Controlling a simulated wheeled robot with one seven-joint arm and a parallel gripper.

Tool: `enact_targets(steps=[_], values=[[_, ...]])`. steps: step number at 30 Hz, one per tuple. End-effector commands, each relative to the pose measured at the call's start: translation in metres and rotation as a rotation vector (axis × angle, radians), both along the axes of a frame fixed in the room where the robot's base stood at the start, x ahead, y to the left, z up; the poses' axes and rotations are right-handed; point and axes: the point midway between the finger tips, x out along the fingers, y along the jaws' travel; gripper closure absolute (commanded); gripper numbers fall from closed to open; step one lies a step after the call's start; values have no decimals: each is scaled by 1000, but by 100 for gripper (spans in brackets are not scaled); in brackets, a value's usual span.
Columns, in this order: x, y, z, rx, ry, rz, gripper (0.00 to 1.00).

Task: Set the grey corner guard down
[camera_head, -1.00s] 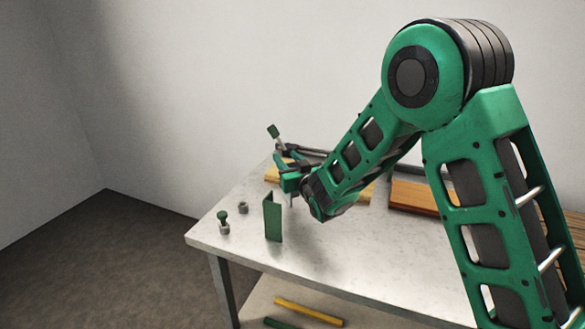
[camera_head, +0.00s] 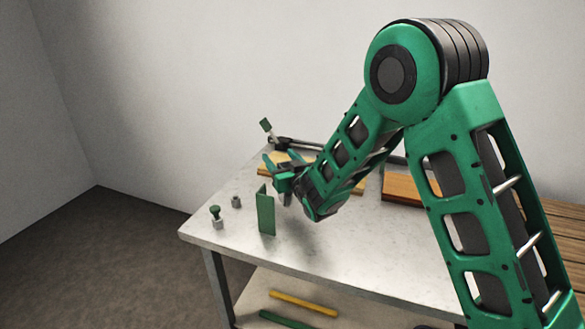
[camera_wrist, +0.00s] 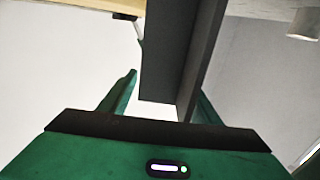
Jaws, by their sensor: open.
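My gripper (camera_head: 280,160) is open, just behind and above the guard in the head view. In the wrist view its green fingers (camera_wrist: 163,92) are spread, with the guard in front and overlapping the right finger. I cannot tell whether a finger touches it.
A wooden board (camera_head: 405,188) lies to the right. Yellow (camera_head: 304,303) and green (camera_head: 285,320) bars lie on the lower shelf. The tabletop in front is clear.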

Motion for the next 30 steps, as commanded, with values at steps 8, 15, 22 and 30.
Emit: enact_targets(steps=[8,15,22,30], values=[[-44,-20,0,-1,3,3,43],[-86,-39,1,-2,5,9,43],[-93,-44,-1,-3,6,1,43],[-101,-48,1,-2,5,1,43]])
